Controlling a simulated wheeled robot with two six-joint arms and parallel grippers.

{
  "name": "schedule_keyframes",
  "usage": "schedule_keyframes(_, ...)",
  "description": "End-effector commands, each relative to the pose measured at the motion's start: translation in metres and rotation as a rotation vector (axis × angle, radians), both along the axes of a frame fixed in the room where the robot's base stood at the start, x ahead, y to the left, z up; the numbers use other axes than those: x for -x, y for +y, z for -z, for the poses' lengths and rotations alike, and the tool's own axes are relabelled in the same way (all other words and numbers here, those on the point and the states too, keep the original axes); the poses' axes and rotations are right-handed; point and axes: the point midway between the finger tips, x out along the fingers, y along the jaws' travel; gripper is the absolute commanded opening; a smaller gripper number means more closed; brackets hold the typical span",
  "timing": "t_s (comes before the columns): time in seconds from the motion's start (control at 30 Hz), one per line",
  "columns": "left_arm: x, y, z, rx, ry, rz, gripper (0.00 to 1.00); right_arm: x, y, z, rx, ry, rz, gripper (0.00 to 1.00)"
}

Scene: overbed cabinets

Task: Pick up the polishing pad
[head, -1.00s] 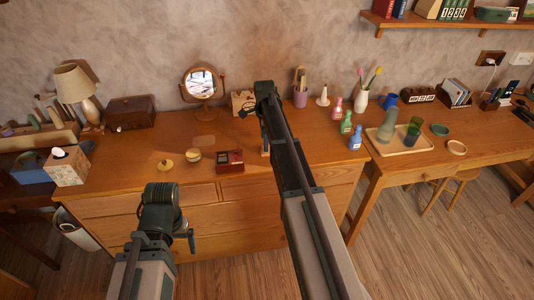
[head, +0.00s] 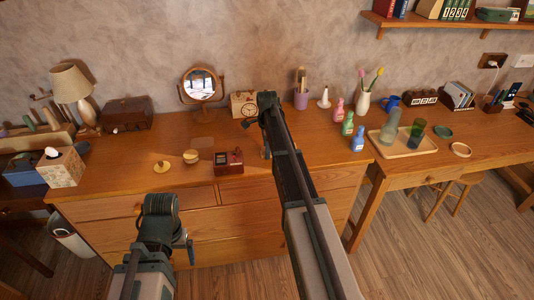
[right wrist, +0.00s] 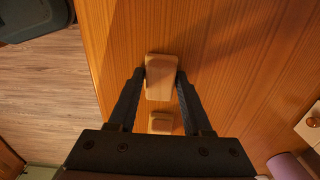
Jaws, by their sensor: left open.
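In the right wrist view a tan block (right wrist: 160,75), which looks like the polishing pad, lies over the wood surface between the two fingertips of my right gripper (right wrist: 162,76). The fingertips are close along its two sides; I cannot tell whether they press on it. A smaller tan piece (right wrist: 161,122) shows nearer the palm. In the head view my right gripper (head: 266,140) is over the dresser top, largely hidden by its own arm. My left gripper (head: 162,228) is in front of the dresser, apart from the objects; its fingers are mostly hidden.
The dresser top (head: 120,175) holds a knobbed yellow disc (head: 162,167), a round box (head: 191,156), a red-brown box (head: 229,162), a mirror (head: 200,85) and a clock (head: 244,103). Bottles (head: 348,123) and a tray (head: 404,146) stand to the right.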

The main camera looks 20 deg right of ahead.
Motion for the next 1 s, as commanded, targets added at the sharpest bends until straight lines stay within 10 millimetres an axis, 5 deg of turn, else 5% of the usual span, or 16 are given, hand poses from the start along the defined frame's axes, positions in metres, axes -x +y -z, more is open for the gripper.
schedule_keyframes(0.2, 0.0, 0.0, 0.0, 0.0, 0.0, 0.0, 0.94, 0.0, 0.0, 0.0, 0.0, 0.0, 0.0, 0.0)
schedule_keyframes(0.67, 0.0, 0.0, -0.005, 0.0, 0.0, 0.0, 0.94, 0.0, 0.0, -0.005, 0.0, 0.0, 0.0, 0.0)
schedule_keyframes(1.0, 0.0, 0.0, -0.029, 0.0, 0.0, 0.0, 0.94, 0.0, 0.0, -0.029, 0.0, 0.0, 0.0, 0.0)
